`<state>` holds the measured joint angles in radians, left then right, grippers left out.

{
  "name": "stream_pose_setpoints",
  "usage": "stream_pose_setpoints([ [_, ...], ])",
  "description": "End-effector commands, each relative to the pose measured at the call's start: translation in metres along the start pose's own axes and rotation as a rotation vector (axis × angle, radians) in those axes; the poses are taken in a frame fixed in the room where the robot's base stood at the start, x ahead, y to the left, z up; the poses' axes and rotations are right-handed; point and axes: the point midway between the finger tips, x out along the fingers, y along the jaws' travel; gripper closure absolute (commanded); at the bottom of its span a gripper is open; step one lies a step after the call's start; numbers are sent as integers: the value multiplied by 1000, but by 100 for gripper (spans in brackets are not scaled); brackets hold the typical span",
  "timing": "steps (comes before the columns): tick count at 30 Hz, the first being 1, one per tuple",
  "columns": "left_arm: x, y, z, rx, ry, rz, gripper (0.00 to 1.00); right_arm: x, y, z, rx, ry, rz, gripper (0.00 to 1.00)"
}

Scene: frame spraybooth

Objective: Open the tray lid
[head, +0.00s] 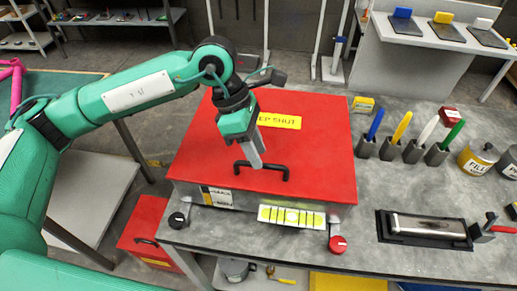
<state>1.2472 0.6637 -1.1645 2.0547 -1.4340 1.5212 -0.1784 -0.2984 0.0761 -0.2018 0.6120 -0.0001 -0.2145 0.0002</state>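The tray lid (320,158) is a large flat red cover, lying closed on a metal box on the grey workbench. A yellow label (280,122) on it reads "EP SHUT", its left end hidden by my gripper. A black bar handle (276,168) stands near the lid's front edge. My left gripper (256,164) reaches down from the left, its grey fingertips at the handle's middle. The fingers overlap in this view, so I cannot tell whether they are open, shut or touching the handle. My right gripper is not in view.
Several coloured pens in grey holders (388,150) and a yellow tin (476,160) stand right of the box. A roller in a black tray (425,228) lies at front right. A red knob (338,244) and a dark knob (178,220) sit at the box's front corners.

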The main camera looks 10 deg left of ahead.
Motion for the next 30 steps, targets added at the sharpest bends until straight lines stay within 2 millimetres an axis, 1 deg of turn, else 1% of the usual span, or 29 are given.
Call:
stream_pose_setpoints([
  [3, 11, 0, 0, 1, 0, -1, 66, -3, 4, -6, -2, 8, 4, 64],
  [6, 15, 0, 0, 1, 0, 0, 66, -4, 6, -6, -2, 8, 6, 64],
  [14, 17, 0, 0, 1, 0, 1, 66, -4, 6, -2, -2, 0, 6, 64],
  [17, 16, 0, 0, 1, 0, 1, 83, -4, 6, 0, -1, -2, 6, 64],
  [19, 16, 0, 0, 1, 0, 1, 97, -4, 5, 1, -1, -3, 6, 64],
  [20, 16, 0, 0, 1, 0, 1, 100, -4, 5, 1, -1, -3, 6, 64],
  [26, 16, 0, 0, 0, 0, 0, 100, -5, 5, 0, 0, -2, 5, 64],
  [30, 9, 0, 4, -7, -1, -16, 100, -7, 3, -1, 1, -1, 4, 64],
])
